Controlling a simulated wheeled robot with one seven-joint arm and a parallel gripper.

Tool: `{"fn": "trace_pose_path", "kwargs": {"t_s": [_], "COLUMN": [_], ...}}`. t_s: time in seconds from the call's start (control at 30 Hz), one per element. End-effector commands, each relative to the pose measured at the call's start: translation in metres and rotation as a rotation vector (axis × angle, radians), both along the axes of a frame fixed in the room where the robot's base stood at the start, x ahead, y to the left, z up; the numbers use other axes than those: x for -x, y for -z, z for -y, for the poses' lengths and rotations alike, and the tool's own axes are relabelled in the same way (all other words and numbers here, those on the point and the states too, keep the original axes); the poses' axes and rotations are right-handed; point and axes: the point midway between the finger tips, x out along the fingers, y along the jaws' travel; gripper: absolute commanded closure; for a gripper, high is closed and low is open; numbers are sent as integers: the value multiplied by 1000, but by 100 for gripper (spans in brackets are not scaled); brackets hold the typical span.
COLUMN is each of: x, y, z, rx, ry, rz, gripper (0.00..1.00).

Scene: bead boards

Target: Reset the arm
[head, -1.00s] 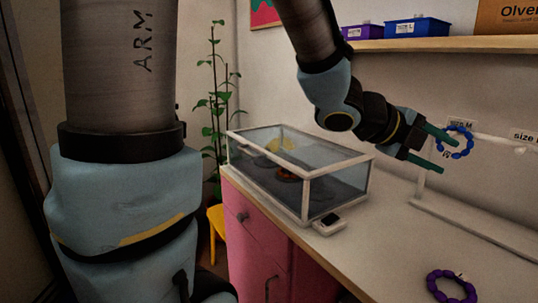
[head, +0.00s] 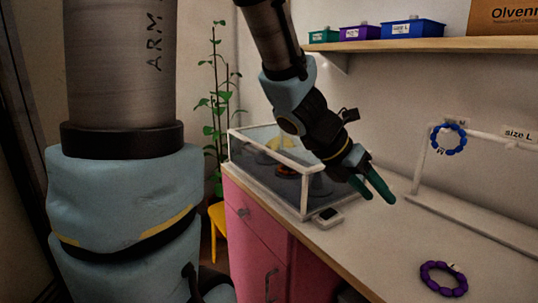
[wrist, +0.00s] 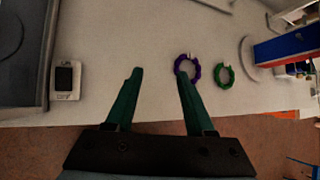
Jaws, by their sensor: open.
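My gripper (head: 377,190) is open and empty, its two green fingers pointing down and to the right above the table. In the wrist view my gripper (wrist: 158,80) shows both fingers spread with bare tabletop between them. A blue bead ring (head: 448,139) hangs at the size M label on the white rack (head: 470,225). A purple bead ring (head: 443,279) lies on the table; it also shows in the wrist view (wrist: 187,66), partly behind the right fingertip. A green bead ring (wrist: 224,75) lies beside it in the wrist view.
A glass tank (head: 270,175) with a white frame stands left of my gripper, with a small device (head: 327,217) by its corner. A shelf (head: 400,44) above holds several small boxes and a cardboard box (head: 505,15). The table middle is clear.

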Motion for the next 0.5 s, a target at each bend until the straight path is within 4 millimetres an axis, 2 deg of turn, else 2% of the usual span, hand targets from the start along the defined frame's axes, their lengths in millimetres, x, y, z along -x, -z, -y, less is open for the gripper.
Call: {"fn": "trace_pose_path", "kwargs": {"t_s": [0.2, 0.4, 0.5], "x": [-13, -22, -25], "y": [48, 76, 83], "z": [-96, -187, -224], "rx": [-330, -559, -614], "ry": [619, 1315, 1638], "rz": [448, 739, 824], "gripper": [46, 46, 46]}}
